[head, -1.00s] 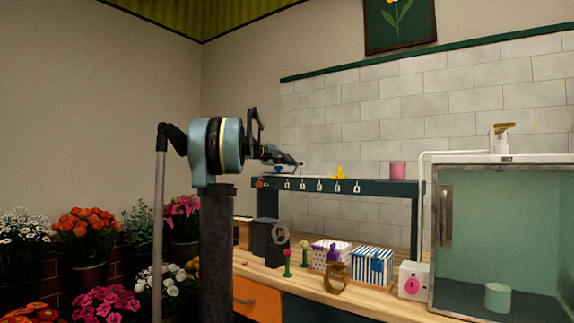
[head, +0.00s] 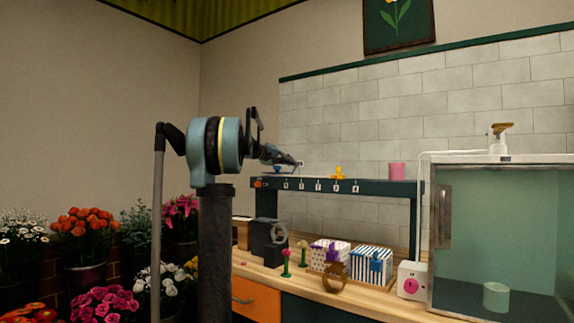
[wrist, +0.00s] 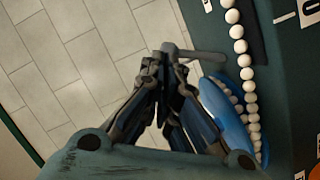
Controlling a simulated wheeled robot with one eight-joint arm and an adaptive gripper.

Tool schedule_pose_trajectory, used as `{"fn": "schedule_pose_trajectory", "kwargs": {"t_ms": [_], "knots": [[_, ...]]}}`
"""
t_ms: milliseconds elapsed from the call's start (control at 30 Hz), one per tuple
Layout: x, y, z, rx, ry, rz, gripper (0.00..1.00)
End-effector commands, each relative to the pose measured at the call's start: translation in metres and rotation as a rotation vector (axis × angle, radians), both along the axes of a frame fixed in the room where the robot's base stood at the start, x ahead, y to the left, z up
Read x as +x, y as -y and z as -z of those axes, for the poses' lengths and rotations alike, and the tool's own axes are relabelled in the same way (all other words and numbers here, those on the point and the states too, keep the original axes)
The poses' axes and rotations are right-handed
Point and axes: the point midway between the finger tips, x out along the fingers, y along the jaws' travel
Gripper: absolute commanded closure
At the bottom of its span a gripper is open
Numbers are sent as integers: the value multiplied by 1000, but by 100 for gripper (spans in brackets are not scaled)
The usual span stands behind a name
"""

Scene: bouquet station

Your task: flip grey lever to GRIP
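A thin grey bar (wrist: 195,53), which looks like the grey lever, sticks out from the dark green shelf edge in the wrist view. My gripper (wrist: 162,62) has its fingertips together, right beside or touching the bar's free end; I cannot tell whether they touch. Nothing shows between the fingers. In the head view my gripper (head: 297,163) is over the left end of the raised dark green shelf (head: 385,187). The lever is too small to make out there. No GRIP marking is readable; only part of a white label (wrist: 311,12) shows in the wrist view.
A blue dish (wrist: 222,108) with a string of white beads (wrist: 240,60) lies close beside my fingers. A yellow object (head: 339,172) and a pink cup (head: 397,171) stand farther right on the shelf. Boxes (head: 371,265) and a glass tank (head: 500,240) are below and right.

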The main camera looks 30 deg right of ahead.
Motion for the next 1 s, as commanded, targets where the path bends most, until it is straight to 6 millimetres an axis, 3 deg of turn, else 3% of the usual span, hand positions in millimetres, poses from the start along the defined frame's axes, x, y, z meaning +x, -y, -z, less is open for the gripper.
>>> {"fn": "schedule_pose_trajectory", "kwargs": {"t_ms": [233, 467, 800, 1000], "knots": [[3, -4, -4, -1, -1, 0, 100], [15, -26, -21, -1, -3, 4, 100], [5, -92, -31, 0, -2, 3, 100], [2, -115, -35, 0, -2, 3, 100]]}}
